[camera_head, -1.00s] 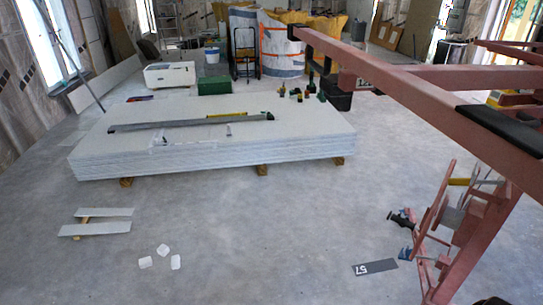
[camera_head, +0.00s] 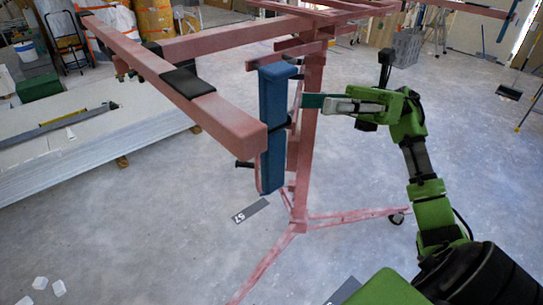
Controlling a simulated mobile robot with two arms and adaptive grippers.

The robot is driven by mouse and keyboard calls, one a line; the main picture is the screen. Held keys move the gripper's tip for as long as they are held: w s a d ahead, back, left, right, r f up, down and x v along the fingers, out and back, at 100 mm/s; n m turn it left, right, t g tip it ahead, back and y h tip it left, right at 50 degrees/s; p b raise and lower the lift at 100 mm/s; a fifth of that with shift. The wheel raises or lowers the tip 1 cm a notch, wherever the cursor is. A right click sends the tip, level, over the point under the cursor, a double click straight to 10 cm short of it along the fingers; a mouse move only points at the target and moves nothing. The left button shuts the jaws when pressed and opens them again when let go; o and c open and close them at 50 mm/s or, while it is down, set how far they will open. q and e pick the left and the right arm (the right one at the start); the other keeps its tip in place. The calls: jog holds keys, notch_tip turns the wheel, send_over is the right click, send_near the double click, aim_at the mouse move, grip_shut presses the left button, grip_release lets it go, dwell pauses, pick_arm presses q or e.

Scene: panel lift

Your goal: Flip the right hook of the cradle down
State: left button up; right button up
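The cradle of the panel lift is a red-pink frame with a long front beam (camera_head: 185,85) running from upper left to the centre and black pads on it. I cannot make out its right hook clearly. A blue upright housing (camera_head: 273,130) hangs by the red mast (camera_head: 305,150) just right of the beam's near end. My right gripper (camera_head: 310,102) reaches in from the right and points left, its teal tip close to the blue housing and mast. Whether it touches them, or is open or shut, I cannot tell. My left gripper is not in view.
The lift's red legs (camera_head: 350,214) spread over the floor, one ending in a caster (camera_head: 397,218). A stack of white panels (camera_head: 90,140) lies at the left. A grey crate (camera_head: 406,47) stands behind. A dark label plate (camera_head: 250,211) lies near the mast.

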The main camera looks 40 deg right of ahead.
aim_at(283, 160)
jog(key=s+a+n+g+h, duration=0.2)
jog(key=s+n+h, duration=0.15)
jog(key=s, duration=0.25)
jog(key=a+p, duration=0.2)
jog(key=a, duration=0.2)
jog(key=a+p, duration=0.2)
jog(key=a, duration=0.2)
jog(key=a+p, duration=0.2)
jog(key=a, duration=0.2)
jog(key=shift+s+a, duration=0.1)
jog(key=shift+s, duration=0.2)
jog(key=shift+a+f+n, duration=0.2)
jog(key=shift+a+n, duration=0.05)
jog(key=shift+a, duration=0.2)
grip_shut()
